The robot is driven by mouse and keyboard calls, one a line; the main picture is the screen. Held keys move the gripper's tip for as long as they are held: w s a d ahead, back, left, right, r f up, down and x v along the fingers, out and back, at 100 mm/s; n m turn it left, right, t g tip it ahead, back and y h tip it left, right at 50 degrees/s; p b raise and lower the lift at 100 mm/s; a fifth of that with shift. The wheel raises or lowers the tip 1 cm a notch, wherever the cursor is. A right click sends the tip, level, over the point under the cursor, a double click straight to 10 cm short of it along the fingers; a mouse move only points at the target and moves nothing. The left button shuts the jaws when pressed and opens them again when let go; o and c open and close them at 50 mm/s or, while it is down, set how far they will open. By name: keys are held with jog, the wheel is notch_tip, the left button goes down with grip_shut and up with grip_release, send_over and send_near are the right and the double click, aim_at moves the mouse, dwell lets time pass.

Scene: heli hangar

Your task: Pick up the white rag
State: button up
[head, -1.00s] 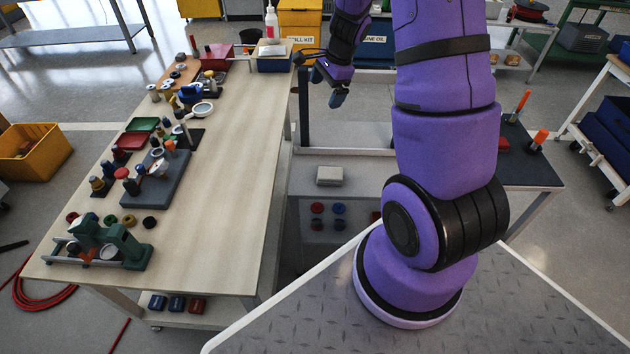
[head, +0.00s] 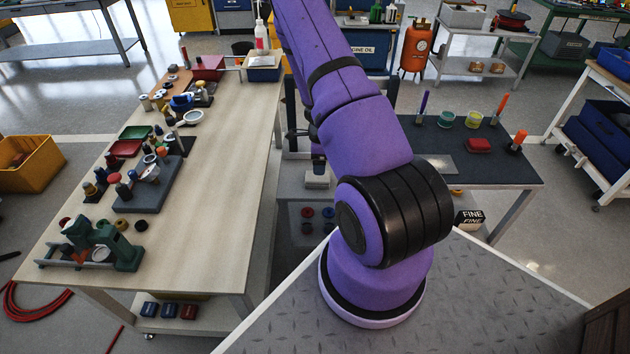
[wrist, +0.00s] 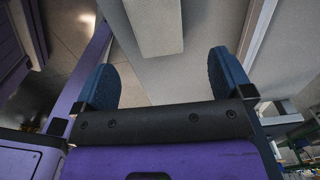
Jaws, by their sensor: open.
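A pale, folded block that looks like the white rag (head: 318,180) lies on the grey lower surface between the long workbench and the dark table. In the wrist view the rag (wrist: 156,24) shows at the top, ahead of my fingertips and roughly between them, apart from both. My gripper (wrist: 163,72) is open and empty, with its two blue fingertips spread wide. In the head view my arm hides most of the gripper; a small part of it shows just above the rag.
The long workbench (head: 215,190) on the left holds many small tools and parts. Red and blue round pieces (head: 307,212) sit below the rag. A pale beam runs close by in the wrist view.

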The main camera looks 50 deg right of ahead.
aim_at(319, 177)
jog(key=shift+a+f, duration=0.15)
jog(key=shift+f, duration=3.95)
jog(key=c, duration=1)
